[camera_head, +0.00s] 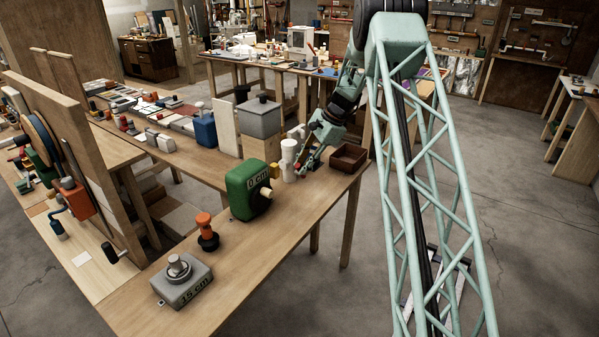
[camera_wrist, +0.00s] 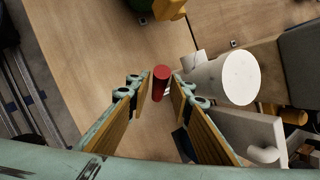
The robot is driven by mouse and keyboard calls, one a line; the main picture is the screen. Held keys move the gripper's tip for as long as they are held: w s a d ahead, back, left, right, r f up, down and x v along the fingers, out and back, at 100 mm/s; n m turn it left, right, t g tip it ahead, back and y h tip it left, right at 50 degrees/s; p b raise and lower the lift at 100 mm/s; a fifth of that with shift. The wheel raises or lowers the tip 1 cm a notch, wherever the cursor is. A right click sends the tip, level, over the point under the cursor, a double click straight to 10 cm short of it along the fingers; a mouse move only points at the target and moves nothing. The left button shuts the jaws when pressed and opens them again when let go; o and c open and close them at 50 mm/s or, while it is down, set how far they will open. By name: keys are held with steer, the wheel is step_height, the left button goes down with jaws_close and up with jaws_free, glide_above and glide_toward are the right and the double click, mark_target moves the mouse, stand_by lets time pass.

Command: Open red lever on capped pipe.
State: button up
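The white capped pipe (camera_head: 289,158) stands upright on the wooden bench, right of the green box. In the wrist view its round white cap (camera_wrist: 238,78) is right of my fingers. The red lever (camera_wrist: 160,77) shows in the wrist view as a short red cylinder left of the cap. My gripper (camera_wrist: 160,92) is open, with yellow-padded fingers on either side of the lever's line and a gap between them. Whether a fingertip touches the lever I cannot tell. In the head view my gripper (camera_head: 308,163) is close beside the pipe's right side; the lever is hardly visible there.
A green box (camera_head: 243,192) with a pale knob stands left of the pipe. A brown open tray (camera_head: 348,157) is close to the right. A grey box (camera_head: 259,118) stands behind. Bare bench lies in front, with an orange-handled knob (camera_head: 205,226) and grey block (camera_head: 182,282) farther left.

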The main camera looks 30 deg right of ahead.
steer(key=shift+x, duration=1.25)
jaws_close()
